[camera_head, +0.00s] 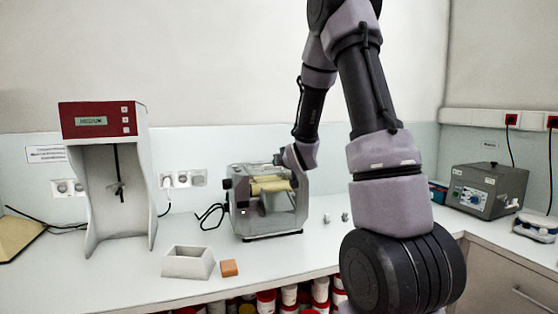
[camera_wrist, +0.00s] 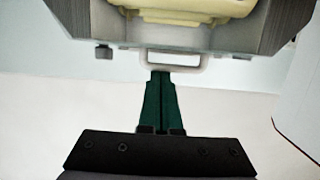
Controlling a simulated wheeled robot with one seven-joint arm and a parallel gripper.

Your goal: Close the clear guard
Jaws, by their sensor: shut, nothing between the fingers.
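The mill (camera_head: 243,222) is a grey metal machine with cream rollers (camera_head: 270,186), standing on the bench. Its clear guard is hard to make out against the housing, and I cannot tell how far open it is. My gripper (camera_head: 279,160) is at the mill's upper back right, mostly hidden by my wrist. In the wrist view, the green fingers of my gripper (camera_wrist: 160,74) are together and empty. Their tips are at a pale U-shaped handle (camera_wrist: 173,66) below the mill's grey edge; they overlap it in the picture, and contact is unclear.
A red-topped mixer (camera_head: 102,120) stands at left. A grey-white tray (camera_head: 187,264) and an orange block (camera_head: 229,268) lie in front of the mill. A grey control box (camera_head: 486,190) is on the right bench.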

